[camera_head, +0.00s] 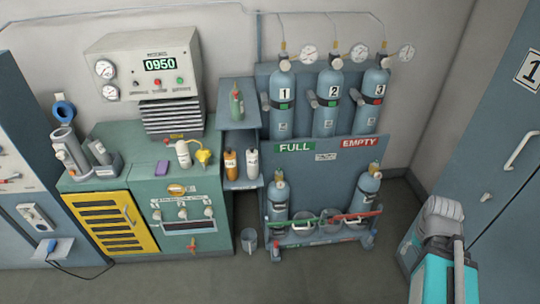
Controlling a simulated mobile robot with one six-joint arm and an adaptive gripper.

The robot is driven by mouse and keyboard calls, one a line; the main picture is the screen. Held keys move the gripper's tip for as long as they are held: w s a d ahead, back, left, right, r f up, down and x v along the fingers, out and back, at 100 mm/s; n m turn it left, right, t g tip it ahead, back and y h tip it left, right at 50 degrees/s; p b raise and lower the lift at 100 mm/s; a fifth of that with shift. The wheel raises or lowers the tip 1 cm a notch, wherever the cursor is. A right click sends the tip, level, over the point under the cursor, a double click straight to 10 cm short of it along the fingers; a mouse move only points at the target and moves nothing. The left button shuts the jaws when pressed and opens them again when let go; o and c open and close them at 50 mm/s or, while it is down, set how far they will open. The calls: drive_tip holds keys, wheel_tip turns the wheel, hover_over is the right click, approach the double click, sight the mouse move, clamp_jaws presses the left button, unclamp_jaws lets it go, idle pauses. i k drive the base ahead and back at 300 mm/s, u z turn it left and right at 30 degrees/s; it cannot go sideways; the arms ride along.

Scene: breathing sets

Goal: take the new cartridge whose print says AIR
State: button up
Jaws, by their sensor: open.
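Two small cartridge-like containers stand upright side by side on the lower shelf in the middle: an orange one with a dark top (230,164) and a white one with a dark top (252,163). Both bear small dark print, too small to read for certain. Another white container (184,154) stands on the green bench, beside a yellow funnel-like thing. I cannot tell which of them says AIR. My gripper's fingers are not in view; only a teal and grey part of my arm shows at the lower right, well away from the shelf.
A green bottle (237,103) stands on the upper shelf. The blue cylinder rack (325,154) with FULL and EMPTY signs stands right of the shelf. The bench (160,209) carries a purple block (162,167). A grey bucket (249,240) is on the floor. Open floor lies in front.

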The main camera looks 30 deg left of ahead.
sight(252, 154)
drive_tip(key=u, duration=0.1)
drive_tip(key=i, duration=0.8)
drive_tip(key=u, duration=0.6)
drive_tip(key=i, duration=0.55)
drive_tip(key=u, duration=0.35)
drive_tip(key=k, duration=0.95)
drive_tip(key=u, duration=0.1)
drive_tip(key=i, duration=0.45)
drive_tip(key=u, duration=0.05)
